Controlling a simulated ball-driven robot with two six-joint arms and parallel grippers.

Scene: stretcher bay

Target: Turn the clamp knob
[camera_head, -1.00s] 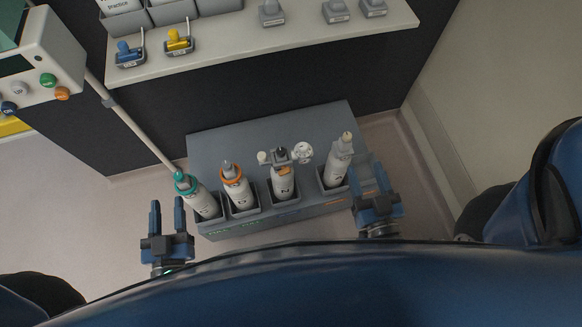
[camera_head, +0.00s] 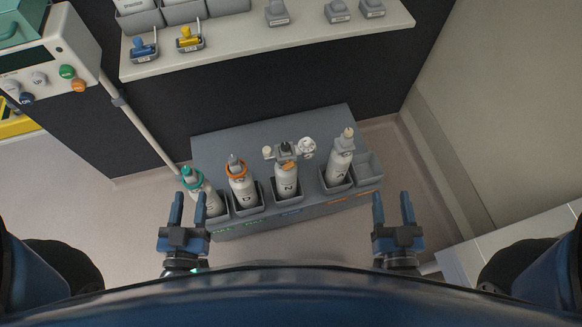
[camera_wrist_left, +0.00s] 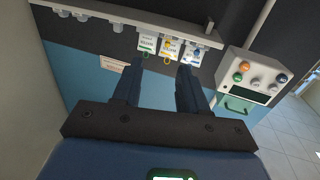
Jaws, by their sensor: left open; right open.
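A grey rack (camera_head: 222,148) holds several white bottles upright. The bottle marked N (camera_head: 286,184) carries a grey fitting (camera_head: 286,150) on top, with a small pale knob (camera_head: 267,152) at its left and a round white wheel (camera_head: 307,147) at its right. I cannot tell for sure which of these is the clamp knob. My left gripper (camera_head: 188,208) is open and empty in front of the rack's left end, overlapping the teal-collared bottle (camera_head: 190,180) in the picture. It also shows open in the left wrist view (camera_wrist_left: 157,78). My right gripper (camera_head: 393,208) is open and empty, right of the rack.
A wall shelf (camera_head: 270,50) with a blue-handled item (camera_head: 143,48) and a yellow-handled item (camera_head: 189,39) runs behind the rack. A slanted pole (camera_head: 140,122) and a device with coloured knobs (camera_head: 48,68) stand at left. A pale surface (camera_head: 500,250) lies at lower right.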

